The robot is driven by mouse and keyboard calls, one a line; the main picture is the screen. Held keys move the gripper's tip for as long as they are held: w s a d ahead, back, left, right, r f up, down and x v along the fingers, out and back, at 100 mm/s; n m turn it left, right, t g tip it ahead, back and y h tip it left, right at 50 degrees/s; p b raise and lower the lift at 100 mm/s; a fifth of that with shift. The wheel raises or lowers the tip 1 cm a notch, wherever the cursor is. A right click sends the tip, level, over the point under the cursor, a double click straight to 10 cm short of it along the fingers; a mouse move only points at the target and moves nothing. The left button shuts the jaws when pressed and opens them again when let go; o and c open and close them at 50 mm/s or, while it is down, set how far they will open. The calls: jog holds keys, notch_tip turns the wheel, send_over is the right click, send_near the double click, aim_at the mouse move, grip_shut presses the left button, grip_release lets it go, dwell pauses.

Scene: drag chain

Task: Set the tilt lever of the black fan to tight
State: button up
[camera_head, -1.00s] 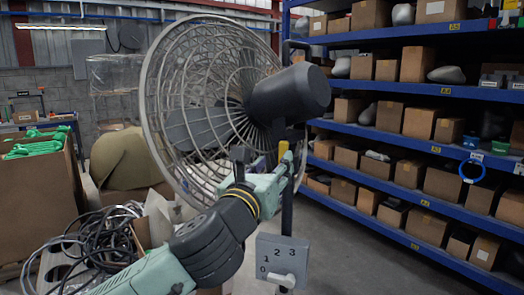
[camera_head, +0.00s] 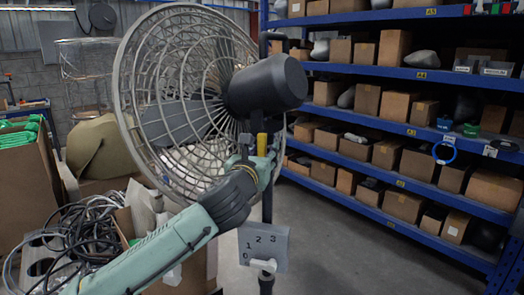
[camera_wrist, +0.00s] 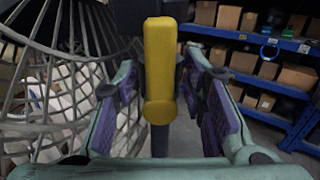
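The black fan has a dark motor housing (camera_head: 268,85) and a round wire cage (camera_head: 185,100) facing away to the left. Its yellow tilt lever (camera_head: 261,145) stands upright on the post just below the motor. In the wrist view the lever (camera_wrist: 160,70) is large and central, hanging down in front of the dark post. My gripper (camera_head: 258,162) is at the lever. In the wrist view its purple-padded fingers (camera_wrist: 160,95) are apart, one on each side of the lever, with visible gaps. The lever's tight and loose markings cannot be seen.
A grey panel (camera_head: 264,246) marked 0 to 3 with a pale knob (camera_head: 263,265) is on the post below. Blue shelving (camera_head: 400,130) with boxes stands at the right. Tangled cables (camera_head: 80,235) and cartons crowd the lower left. The floor right of the post is clear.

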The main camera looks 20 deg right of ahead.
jog(key=shift+c, duration=0.5)
grip_shut()
dwell(0.3)
